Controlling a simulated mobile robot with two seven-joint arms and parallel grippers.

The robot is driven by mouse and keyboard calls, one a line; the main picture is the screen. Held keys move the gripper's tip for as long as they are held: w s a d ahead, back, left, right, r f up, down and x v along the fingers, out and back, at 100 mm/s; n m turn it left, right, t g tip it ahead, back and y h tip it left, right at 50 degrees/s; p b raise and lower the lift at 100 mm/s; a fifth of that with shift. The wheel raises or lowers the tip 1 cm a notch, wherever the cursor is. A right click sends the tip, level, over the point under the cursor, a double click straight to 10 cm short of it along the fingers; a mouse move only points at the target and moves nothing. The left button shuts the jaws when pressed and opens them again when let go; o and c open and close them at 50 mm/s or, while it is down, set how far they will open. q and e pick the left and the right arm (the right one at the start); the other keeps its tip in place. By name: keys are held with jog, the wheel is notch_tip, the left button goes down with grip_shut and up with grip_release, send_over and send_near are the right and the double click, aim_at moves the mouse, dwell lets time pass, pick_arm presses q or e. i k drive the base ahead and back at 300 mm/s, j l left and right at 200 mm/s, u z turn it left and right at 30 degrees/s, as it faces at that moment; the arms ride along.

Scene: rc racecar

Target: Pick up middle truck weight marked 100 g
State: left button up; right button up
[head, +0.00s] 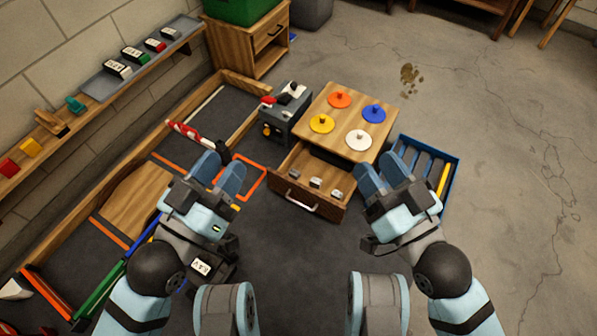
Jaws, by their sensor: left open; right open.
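Three small grey weights sit in a row in the open drawer (284,190) of a wooden cabinet. The middle weight (316,183) lies between the left weight (294,174) and the right weight (337,194). Their markings are too small to read. My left gripper (220,171) is open and empty, to the left of the drawer above the track area. My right gripper (383,174) is open and empty, just right of the drawer and in front of the blue tray. Neither gripper touches a weight.
The cabinet top (345,98) carries orange, blue, yellow and white knobbed discs. A grey box (287,118) stands left of the cabinet, and a blue slotted tray (441,160) stands right of it. A red-and-white striped barrier (184,131) is near my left gripper. Dark floor in front of the drawer is clear.

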aim_at(294, 174)
jog(key=i+l, duration=0.1)
jog(key=l, duration=0.25)
jog(key=i+l, duration=0.1)
jog(key=l, duration=0.2)
jog(key=i+l, duration=0.1)
jog(key=l, duration=0.25)
jog(key=l+u, duration=0.1)
jog(key=u, duration=0.4)
jog(key=l+u, duration=0.1)
jog(key=u, duration=0.35)
jog(key=l+u, duration=0.15)
jog(key=u, duration=0.35)
jog(key=i+u, duration=0.4)
jog(key=i, duration=0.15)
